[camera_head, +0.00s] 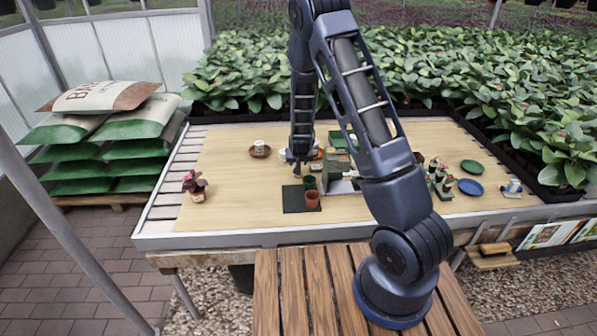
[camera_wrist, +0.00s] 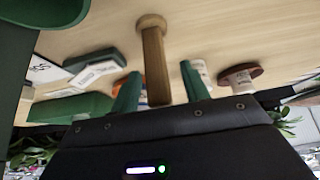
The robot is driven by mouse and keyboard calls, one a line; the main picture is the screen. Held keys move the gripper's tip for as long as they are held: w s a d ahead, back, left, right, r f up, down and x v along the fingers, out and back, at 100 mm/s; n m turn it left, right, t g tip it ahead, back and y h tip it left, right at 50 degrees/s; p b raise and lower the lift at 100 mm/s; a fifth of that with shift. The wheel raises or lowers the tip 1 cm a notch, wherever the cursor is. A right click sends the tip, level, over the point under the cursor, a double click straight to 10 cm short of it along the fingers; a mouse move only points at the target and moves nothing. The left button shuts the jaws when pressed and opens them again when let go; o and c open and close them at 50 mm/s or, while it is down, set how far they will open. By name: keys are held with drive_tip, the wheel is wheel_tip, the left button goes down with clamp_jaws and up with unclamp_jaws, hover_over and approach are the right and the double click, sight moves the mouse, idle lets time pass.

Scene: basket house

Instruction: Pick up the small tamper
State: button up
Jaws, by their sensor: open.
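In the head view my gripper (camera_head: 297,167) is low over the middle of the table, behind the dark mat. The tamper cannot be made out there.
The worktable (camera_head: 230,205) has a dark mat (camera_head: 293,199), a green pot (camera_head: 309,182) and a terracotta pot (camera_head: 312,199) near my gripper. A flower pot (camera_head: 197,191) stands left, blue (camera_head: 470,187) and green (camera_head: 472,167) plates right. The table's left part is mostly clear.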

clamp_jaws()
drive_tip(key=shift+r, duration=0.1)
